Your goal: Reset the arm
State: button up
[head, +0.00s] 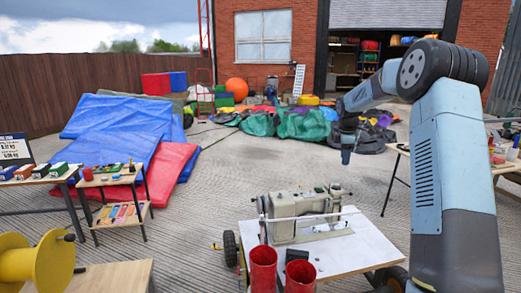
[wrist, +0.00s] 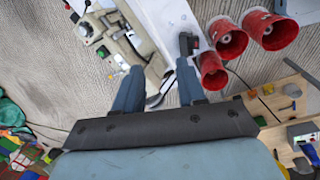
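My arm (head: 440,150) rises on the right of the head view, and its elbow bends over toward the middle. My gripper (head: 347,155) hangs down beyond the sewing machine, clear of the table. In the wrist view its two fingers (wrist: 158,78) are apart, with nothing held between them. The sewing machine (head: 300,215) stands on a white-topped table (head: 355,245). It also shows in the wrist view (wrist: 120,40), at the upper left.
Red cups (head: 262,268) stand at the table's near edge. A yellow reel (head: 50,262) and a small tool table (head: 112,178) are at left. Another table (head: 400,150) stands behind my arm at right. Blue and red sheets (head: 115,125) lie beyond; open concrete lies between.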

jog(key=s+a+r+m+t, duration=0.1)
jog(key=s+a+r+m, duration=0.15)
jog(key=s+r, duration=0.4)
jog(key=s+a+r+m, duration=0.2)
jog(key=s+a+r, duration=0.15)
jog(key=s, duration=0.65)
jog(key=s+a+r+m+t, duration=0.1)
jog(key=s+a+r+m, duration=0.15)
jog(key=s+r, duration=0.45)
jog(key=s+a+f+m+t, duration=0.1)
jog(key=s+m, duration=0.3)
jog(key=s, duration=1)
jog(key=s+a+f+m+y, duration=0.1)
jog(key=s+f+m, duration=0.3)
jog(key=s, duration=1)
jog(key=shift+m+t, duration=0.3)
jog(key=shift+t, duration=0.1)
